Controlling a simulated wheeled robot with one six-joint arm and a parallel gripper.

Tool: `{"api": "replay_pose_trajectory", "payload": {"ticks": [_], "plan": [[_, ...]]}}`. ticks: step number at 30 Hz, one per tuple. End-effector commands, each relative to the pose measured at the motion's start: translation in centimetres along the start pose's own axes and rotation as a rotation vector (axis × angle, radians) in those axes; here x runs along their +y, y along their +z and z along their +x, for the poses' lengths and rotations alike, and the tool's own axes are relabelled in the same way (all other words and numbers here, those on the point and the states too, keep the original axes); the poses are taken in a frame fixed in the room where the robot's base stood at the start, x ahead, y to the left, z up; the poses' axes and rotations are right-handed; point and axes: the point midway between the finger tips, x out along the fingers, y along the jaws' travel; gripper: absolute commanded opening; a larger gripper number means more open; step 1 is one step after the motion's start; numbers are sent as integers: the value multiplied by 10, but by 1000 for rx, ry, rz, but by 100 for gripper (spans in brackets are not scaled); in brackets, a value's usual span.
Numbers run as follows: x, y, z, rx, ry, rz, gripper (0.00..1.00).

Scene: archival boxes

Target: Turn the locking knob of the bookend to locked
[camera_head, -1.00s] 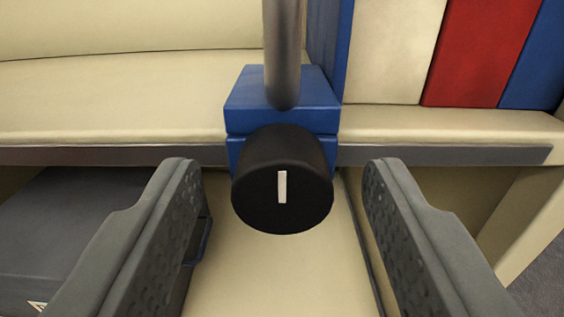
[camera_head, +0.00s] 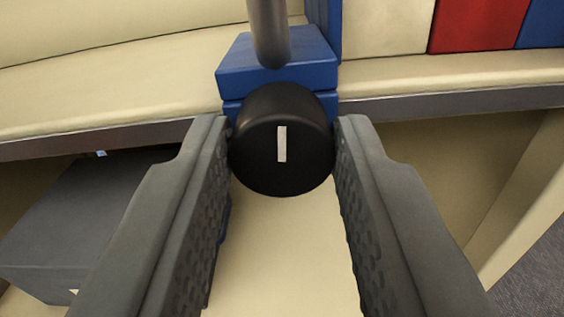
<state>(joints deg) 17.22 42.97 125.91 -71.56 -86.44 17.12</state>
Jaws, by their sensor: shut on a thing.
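The black round locking knob (camera_head: 281,160) faces me, with a white line on its face that stands close to vertical in the picture. It sits on the front of the blue bookend block (camera_head: 276,66), which rests on the shelf edge; a grey metal rod (camera_head: 268,30) rises from the block. My gripper (camera_head: 281,150) is shut on the knob, one finger at its left side and one at its right. The inner finger pads are textured. The back of the knob is hidden.
The cream shelf (camera_head: 110,95) with its grey metal front strip (camera_head: 90,138) runs across behind the knob. Cream, red (camera_head: 475,22) and blue boxes stand on it at the right. A dark grey box (camera_head: 80,215) is below the shelf at left.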

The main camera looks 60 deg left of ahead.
Motion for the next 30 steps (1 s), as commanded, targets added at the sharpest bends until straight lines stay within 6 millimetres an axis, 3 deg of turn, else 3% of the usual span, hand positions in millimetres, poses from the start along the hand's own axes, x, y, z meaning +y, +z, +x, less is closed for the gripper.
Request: {"api": "replay_pose_trajectory", "payload": {"ticks": [30], "plan": [[2,1,0,0,1,933,7]]}}
